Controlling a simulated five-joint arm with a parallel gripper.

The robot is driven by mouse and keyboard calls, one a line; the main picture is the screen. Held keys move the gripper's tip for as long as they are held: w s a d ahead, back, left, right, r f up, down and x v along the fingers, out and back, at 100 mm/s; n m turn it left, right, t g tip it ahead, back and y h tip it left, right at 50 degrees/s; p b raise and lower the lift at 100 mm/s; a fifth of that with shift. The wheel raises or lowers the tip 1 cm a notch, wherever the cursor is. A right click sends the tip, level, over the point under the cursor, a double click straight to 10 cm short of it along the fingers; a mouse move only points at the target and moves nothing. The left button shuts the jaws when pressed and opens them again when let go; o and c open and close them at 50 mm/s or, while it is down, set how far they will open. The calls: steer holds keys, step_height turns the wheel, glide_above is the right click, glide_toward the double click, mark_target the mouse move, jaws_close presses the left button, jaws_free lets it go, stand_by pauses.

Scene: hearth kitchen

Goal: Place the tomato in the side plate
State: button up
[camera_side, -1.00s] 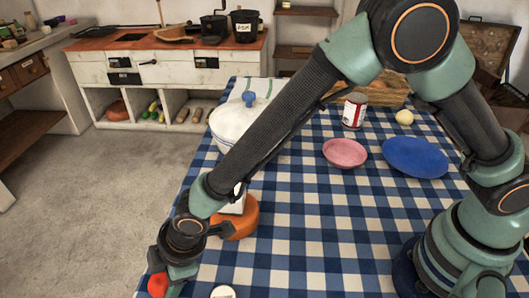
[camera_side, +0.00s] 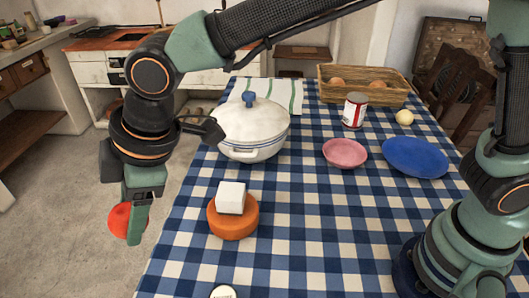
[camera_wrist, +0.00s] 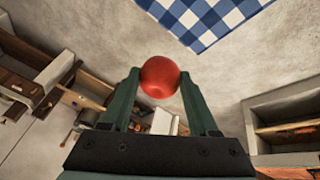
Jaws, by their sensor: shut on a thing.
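The red tomato (camera_side: 118,220) is held in the air by my gripper (camera_side: 129,224), left of the table's edge in the side view. In the wrist view the tomato (camera_wrist: 160,77) sits between the tips of my gripper (camera_wrist: 160,82), which is shut on it. A small pink plate (camera_side: 345,153) lies empty on the table, far to the right of my gripper. A larger blue plate (camera_side: 415,157) lies beside it, also empty. The pink one looks like the side plate by its size.
A white lidded pot (camera_side: 250,128) and an orange round thing (camera_side: 233,220) with a white block (camera_side: 231,197) on top stand on the checked tablecloth (camera_side: 300,235). A can (camera_side: 354,110), an onion-like bulb (camera_side: 404,117) and a basket (camera_side: 330,90) stand behind the plates. The cloth's middle is clear.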

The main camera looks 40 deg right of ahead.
steer(key=w+d+r+m+t+h, duration=0.1)
steer(key=w+d+m, duration=0.2)
steer(key=w+d, duration=0.5)
steer(key=w+d+m+h, duration=0.1)
steer(key=w+d+m, duration=0.3)
steer(key=d, duration=0.9)
steer(key=w+d+m+h, duration=0.2)
steer(key=w+d+m, duration=0.1)
steer(key=d, duration=1.7)
steer(key=m+g+h, duration=0.1)
steer(key=m+h, duration=0.3)
steer(key=m, duration=0.7)
glide_above(408, 147)
steer(key=s+a, duration=0.1)
steer(key=a, duration=0.1)
step_height(408, 147, down, 20)
steer(key=shift+r, duration=0.2)
steer(key=shift+f, duration=0.1)
